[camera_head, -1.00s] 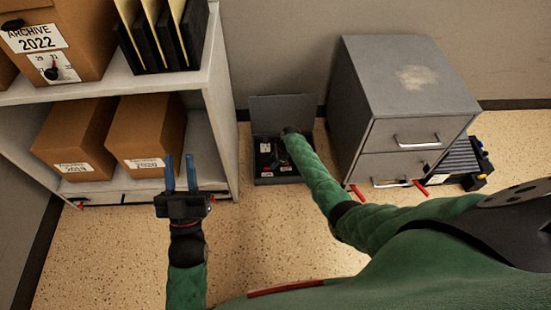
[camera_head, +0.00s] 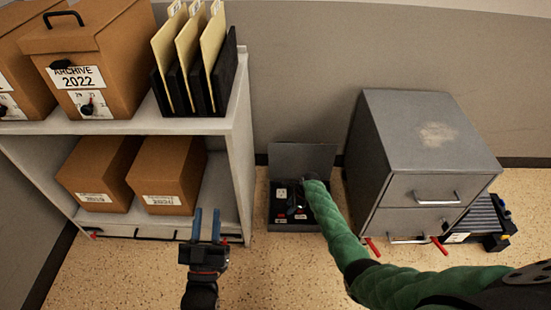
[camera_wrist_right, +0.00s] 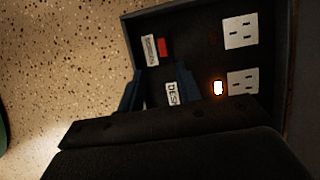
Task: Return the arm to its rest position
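My left gripper (camera_head: 207,225) is raised in front of the shelf in the head view, its two blue fingers apart with nothing between them. My right arm reaches down to an open floor box (camera_head: 285,226) with its lid up. My right gripper (camera_wrist_right: 160,88) is at the box, mostly hidden by my arm in the head view. In the right wrist view its blue fingers stand apart, with a label reading "DESK" (camera_wrist_right: 172,94) visible between them. The box also holds a glowing orange switch (camera_wrist_right: 218,88), a red piece (camera_wrist_right: 164,47) and white sockets (camera_wrist_right: 240,32).
A grey filing cabinet (camera_head: 400,140) stands to the right of the box, with a dark slatted unit (camera_head: 478,220) beside it. A white shelf (camera_head: 240,140) with archive boxes (camera_head: 95,60) and folders stands at left. Speckled floor is clear in front.

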